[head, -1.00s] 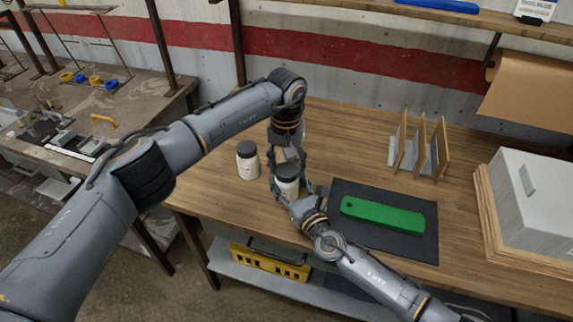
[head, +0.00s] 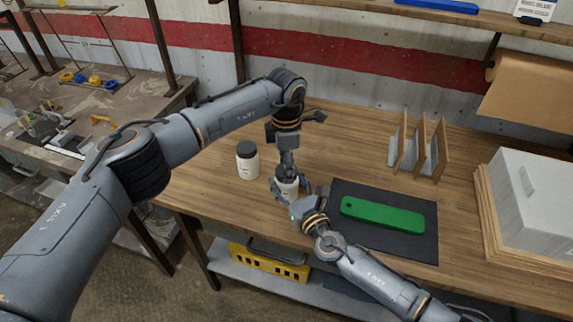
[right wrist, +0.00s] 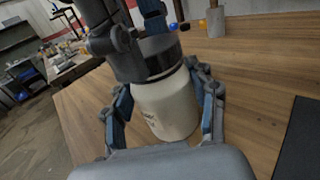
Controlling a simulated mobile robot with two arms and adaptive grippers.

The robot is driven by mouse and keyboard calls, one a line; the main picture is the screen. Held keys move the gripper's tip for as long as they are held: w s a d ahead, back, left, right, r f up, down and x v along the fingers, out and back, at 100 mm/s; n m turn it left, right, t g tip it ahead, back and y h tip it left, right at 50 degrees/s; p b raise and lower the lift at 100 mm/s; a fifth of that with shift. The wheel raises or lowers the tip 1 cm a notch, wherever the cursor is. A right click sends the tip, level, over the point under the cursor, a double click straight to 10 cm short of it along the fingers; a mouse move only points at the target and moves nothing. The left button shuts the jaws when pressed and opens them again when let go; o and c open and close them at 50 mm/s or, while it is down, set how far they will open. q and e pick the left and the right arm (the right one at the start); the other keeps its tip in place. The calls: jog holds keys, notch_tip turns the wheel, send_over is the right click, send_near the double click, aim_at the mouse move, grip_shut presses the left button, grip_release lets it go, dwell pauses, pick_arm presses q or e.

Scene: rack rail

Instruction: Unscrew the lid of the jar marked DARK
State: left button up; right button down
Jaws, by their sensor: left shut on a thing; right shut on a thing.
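A white jar (head: 289,189) with a dark lid stands on the wooden table, left of the dark mat. My right gripper (head: 285,192) is shut around its body; in the right wrist view a finger presses each side of the jar (right wrist: 168,108). My left gripper (head: 287,170) comes from above and is shut on the dark lid (right wrist: 160,57), its fingers partly hiding it. The lid sits on the jar. The held jar's label is too small and turned to read. A second white jar (head: 247,166) with a dark lid stands to the left, label unreadable.
A green bar (head: 388,215) lies on the dark mat (head: 385,240). A wooden rack (head: 420,150) stands behind, and a grey box (head: 535,195) on the right. A yellow crate (head: 268,262) sits on the lower shelf. The table behind the jars is mostly clear.

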pick_arm(q)
jog(key=n, duration=0.4)
pick_arm(e)
jog(key=shift+f, duration=0.15)
pick_arm(q)
jog(key=n, duration=0.3)
jog(key=shift+n, duration=0.4)
jog(key=n, duration=0.7)
jog(key=shift+n, duration=0.3)
jog(key=n, duration=0.3)
jog(key=shift+n, duration=0.4)
jog(key=n, duration=0.3)
jog(key=shift+n, duration=0.4)
jog(key=n, duration=0.3)
jog(key=shift+n, duration=0.3)
jog(key=n, duration=0.4)
